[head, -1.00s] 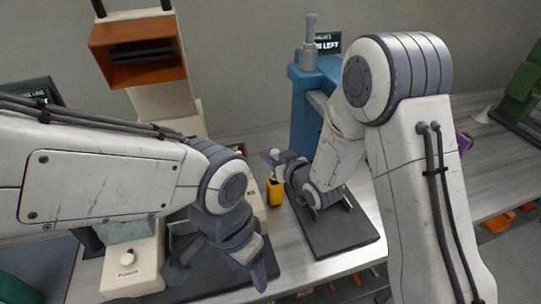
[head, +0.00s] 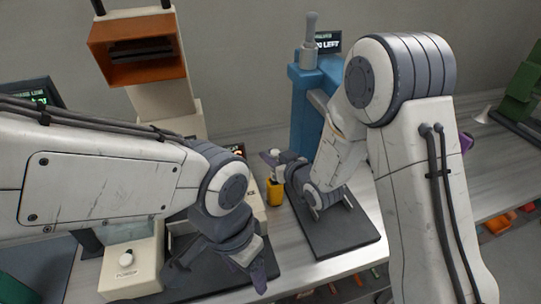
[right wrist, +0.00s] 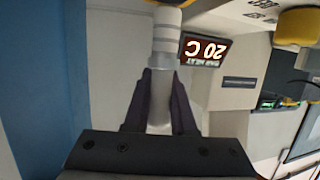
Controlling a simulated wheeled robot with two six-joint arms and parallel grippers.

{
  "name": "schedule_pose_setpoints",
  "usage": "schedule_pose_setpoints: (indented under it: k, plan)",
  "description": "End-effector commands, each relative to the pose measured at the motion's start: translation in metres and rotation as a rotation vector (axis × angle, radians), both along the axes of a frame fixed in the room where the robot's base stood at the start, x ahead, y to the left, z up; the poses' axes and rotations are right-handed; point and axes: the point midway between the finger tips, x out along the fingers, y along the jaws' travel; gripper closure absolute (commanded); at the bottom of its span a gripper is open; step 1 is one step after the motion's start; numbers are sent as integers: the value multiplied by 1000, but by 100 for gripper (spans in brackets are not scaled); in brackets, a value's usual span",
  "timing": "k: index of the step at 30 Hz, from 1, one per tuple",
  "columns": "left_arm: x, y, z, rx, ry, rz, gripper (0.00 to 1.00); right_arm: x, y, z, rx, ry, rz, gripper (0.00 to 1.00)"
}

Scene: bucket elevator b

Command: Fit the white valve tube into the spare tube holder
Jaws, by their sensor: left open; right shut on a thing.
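The white valve tube (right wrist: 166,42) is in my right gripper (right wrist: 160,85), whose dark fingers are shut around its narrower part. In the head view the tube (head: 276,173) stands roughly upright directly above a yellow cup (head: 275,193), which seems to be the spare tube holder. Its lower end is at the cup's mouth; I cannot tell how far it is inside. My right gripper also shows in the head view (head: 272,160). My left gripper (head: 258,279) is open and empty, low over the dark plate, apart from the tube.
A blue machine (head: 305,100) stands just behind my right gripper. A cream machine with an orange opening (head: 137,52) stands at the left, with a knobbed box (head: 128,262) in front. A dark flat plate (head: 335,232) lies beneath my right wrist. Open bench lies at the right.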

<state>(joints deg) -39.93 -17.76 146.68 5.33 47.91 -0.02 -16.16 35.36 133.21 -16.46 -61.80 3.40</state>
Motion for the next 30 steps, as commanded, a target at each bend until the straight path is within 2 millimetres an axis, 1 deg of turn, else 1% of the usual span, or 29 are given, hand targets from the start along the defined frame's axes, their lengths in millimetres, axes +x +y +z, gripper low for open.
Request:
schedule_pose_setpoints:
  k: [30]
  plan:
    - [0,0,-26,0,0,0,34,0,0,-26,1,-2,0,100]
